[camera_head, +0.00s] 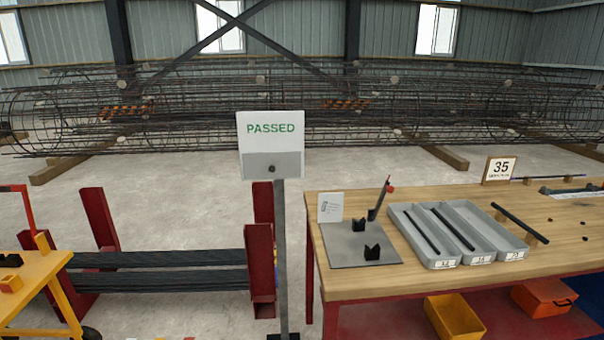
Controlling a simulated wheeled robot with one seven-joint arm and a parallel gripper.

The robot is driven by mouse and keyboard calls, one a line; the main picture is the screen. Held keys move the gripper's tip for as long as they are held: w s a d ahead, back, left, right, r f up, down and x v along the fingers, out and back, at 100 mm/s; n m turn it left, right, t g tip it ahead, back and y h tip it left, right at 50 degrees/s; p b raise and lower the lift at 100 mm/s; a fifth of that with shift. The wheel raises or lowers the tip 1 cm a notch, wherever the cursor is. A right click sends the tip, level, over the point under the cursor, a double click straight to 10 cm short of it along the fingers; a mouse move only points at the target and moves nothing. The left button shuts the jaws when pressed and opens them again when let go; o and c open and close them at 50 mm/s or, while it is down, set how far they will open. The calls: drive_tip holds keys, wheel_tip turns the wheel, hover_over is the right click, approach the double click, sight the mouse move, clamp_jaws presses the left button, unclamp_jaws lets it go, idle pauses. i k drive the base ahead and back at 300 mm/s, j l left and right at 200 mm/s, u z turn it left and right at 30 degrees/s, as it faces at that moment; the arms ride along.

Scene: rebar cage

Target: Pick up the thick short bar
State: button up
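Several dark bars lie on the wooden workbench (350,285). One dark bar (520,223) rests slantwise on a small wooden support, right of the grey tray (402,232); it looks a little thicker than the tray bars. One thinner bar (422,232) lies in the tray's left compartment and another bar (454,229) in its middle compartment. The right compartment looks empty. Which bar is the thick short one I cannot tell for certain at this size. My gripper is not in view.
Left of the tray, a grey plate (345,250) holds two black V-blocks and an upright tool with a red tip. A "35" sign (499,169) stands at the bench's back. A yellow cart (35,285) is at left.

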sight(536, 235)
drive_tip(key=i+z, duration=0.15)
drive_tip(key=z, duration=0.2)
drive_tip(key=i+j+z, duration=0.1)
drive_tip(key=z, duration=0.2)
drive_tip(key=i+j+z, duration=0.1)
drive_tip(key=z, duration=0.25)
